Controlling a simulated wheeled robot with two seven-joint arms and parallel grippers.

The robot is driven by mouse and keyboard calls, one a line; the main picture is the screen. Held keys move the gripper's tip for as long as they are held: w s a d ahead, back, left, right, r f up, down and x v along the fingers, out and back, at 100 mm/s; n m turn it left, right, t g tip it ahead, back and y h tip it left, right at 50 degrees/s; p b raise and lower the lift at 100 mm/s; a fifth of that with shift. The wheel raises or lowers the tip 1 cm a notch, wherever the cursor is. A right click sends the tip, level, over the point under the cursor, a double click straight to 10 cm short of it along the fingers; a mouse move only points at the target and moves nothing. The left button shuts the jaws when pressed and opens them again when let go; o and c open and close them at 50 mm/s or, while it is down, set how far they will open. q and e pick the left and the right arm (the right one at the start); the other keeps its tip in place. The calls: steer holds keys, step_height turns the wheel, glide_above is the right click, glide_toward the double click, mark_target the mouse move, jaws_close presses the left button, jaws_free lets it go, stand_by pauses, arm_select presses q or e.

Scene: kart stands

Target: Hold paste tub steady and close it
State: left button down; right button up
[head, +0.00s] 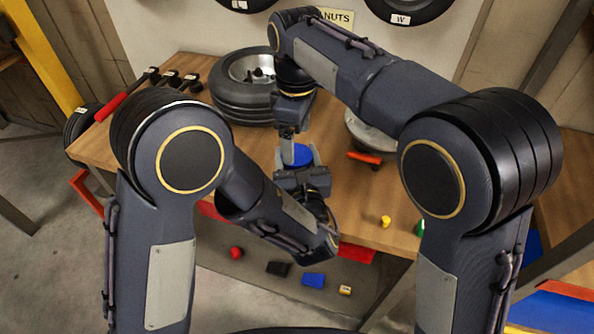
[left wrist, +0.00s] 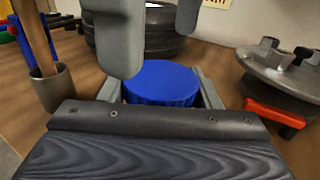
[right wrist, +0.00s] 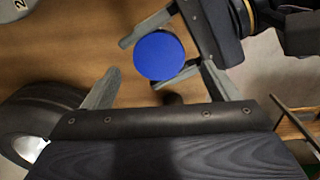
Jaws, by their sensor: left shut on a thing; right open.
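The paste tub shows as a round blue top (head: 302,153) near the table's front edge. It looks upright. My left gripper (head: 298,164) is shut on it from the front, one finger on each side, clear in the left wrist view (left wrist: 160,85). The tub's body is mostly hidden, so I cannot tell how the lid sits. My right gripper (head: 288,143) hangs above the tub, pointing down, open and empty. In the right wrist view the blue top (right wrist: 159,56) lies between its spread fingertips, below them and apart.
A wheel (head: 245,100) lies behind the tub. A metal part (left wrist: 285,70) with an orange handle (head: 364,158) is to the right. A cup with wooden handles (left wrist: 48,88) stands left. Small yellow (head: 385,221) and green pieces lie front right. My right arm crosses above the table.

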mark_target(296, 154)
steer(key=shift+w+r, duration=0.1)
steer(key=shift+r, duration=0.35)
steer(key=shift+c, duration=1.4)
steer(key=shift+r, duration=1.45)
steer(key=shift+f, duration=4)
steer(key=c, duration=0.8)
steer(key=o, duration=1.1)
